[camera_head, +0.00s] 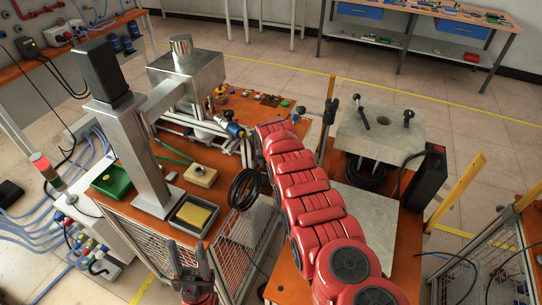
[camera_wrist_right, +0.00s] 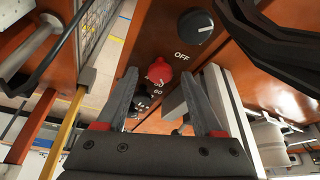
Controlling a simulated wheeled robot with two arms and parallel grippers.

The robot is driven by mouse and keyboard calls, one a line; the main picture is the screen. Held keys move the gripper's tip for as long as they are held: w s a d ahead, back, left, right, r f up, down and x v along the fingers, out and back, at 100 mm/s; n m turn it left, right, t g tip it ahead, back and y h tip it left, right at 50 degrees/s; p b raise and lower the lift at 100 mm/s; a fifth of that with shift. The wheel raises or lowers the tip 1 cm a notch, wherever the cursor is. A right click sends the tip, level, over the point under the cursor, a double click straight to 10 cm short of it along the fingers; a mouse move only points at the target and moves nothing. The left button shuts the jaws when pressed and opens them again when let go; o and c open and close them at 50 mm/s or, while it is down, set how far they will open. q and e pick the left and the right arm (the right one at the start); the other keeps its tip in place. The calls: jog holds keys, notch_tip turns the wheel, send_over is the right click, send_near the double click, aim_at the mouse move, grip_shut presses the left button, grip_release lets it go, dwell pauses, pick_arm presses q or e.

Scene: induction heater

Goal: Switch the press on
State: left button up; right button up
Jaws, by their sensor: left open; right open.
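In the right wrist view, a black rotary knob (camera_wrist_right: 195,26) with a white mark sits on an orange-brown panel, with the word OFF printed below it. A red knob (camera_wrist_right: 160,72) is lower on the same panel, with small white markings beside it. My right gripper (camera_wrist_right: 165,85) is open, its two fingers on either side of the red knob in this picture. Whether they touch it is unclear. The black knob is beyond the fingertips. In the head view, my left gripper (camera_head: 189,258) is open and empty at the bottom. My right gripper is hidden there behind my red right arm.
A grey metal column machine (camera_head: 136,140) stands on the left orange bench, with a green bin (camera_head: 111,181) and a yellow-filled tray (camera_head: 193,216). A grey plate (camera_head: 380,130) with black handles stands at right. Black coiled cable (camera_head: 244,188) hangs near my right arm.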

jog(key=p+v, duration=0.3)
jog(key=shift+w+a, duration=0.1)
jog(key=shift+a, duration=0.05)
jog(key=b+v, duration=0.1)
jog(key=v, duration=1.3)
jog(key=shift+s, duration=0.2)
